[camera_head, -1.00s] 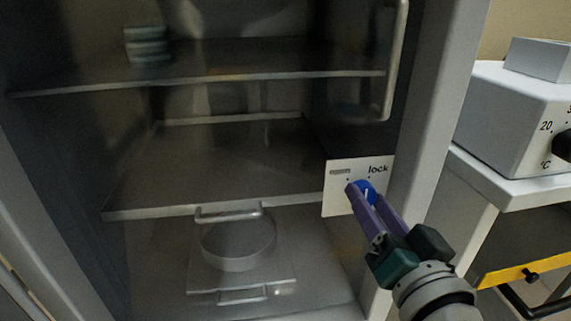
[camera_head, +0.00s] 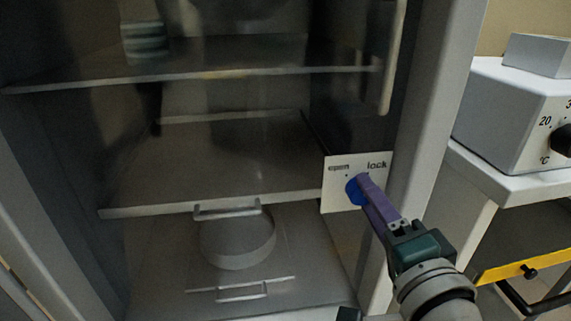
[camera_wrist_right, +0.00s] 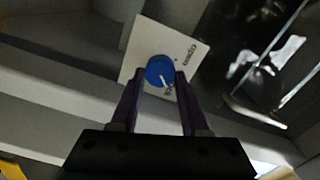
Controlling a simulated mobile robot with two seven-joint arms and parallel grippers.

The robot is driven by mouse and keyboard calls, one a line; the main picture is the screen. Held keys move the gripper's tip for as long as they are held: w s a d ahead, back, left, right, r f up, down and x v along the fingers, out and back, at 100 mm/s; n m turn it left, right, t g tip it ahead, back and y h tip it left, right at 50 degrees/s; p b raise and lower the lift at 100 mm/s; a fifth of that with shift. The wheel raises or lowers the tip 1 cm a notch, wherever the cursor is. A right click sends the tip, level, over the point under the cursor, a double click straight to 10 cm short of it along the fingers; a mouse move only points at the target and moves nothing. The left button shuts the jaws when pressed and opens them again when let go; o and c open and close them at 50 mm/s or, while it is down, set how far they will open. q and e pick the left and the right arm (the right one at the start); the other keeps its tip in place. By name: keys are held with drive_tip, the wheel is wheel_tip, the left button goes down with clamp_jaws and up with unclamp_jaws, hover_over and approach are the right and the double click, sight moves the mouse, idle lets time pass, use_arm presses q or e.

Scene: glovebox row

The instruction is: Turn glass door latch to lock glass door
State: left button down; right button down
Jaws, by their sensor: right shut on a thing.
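The blue round latch knob (camera_head: 353,190) sits on a white plate (camera_head: 337,201) on the glass door. The plate reads "open" at left and "lock" at right. My right gripper (camera_head: 361,187) is shut on the knob, its purple fingers partly covering it in the head view. In the right wrist view, the knob (camera_wrist_right: 160,70) is between the two fingertips of the gripper (camera_wrist_right: 160,75). Its white mark points down toward the partly hidden word "lock", away from "open".
Behind the glass are metal shelves (camera_head: 200,205) and a round dish (camera_head: 238,245). A vertical door handle (camera_head: 393,60) is above the plate. A grey frame post (camera_head: 428,110) stands just right of it. A white device with a dial (camera_head: 510,110) stands farther right.

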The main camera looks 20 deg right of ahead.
drive_tip(key=shift+m, duration=0.3)
idle(0.4)
drive_tip(key=shift+c, duration=1.9)
unclamp_jaws()
drive_tip(key=v, duration=1)
drive_tip(key=shift+p, duration=0.3)
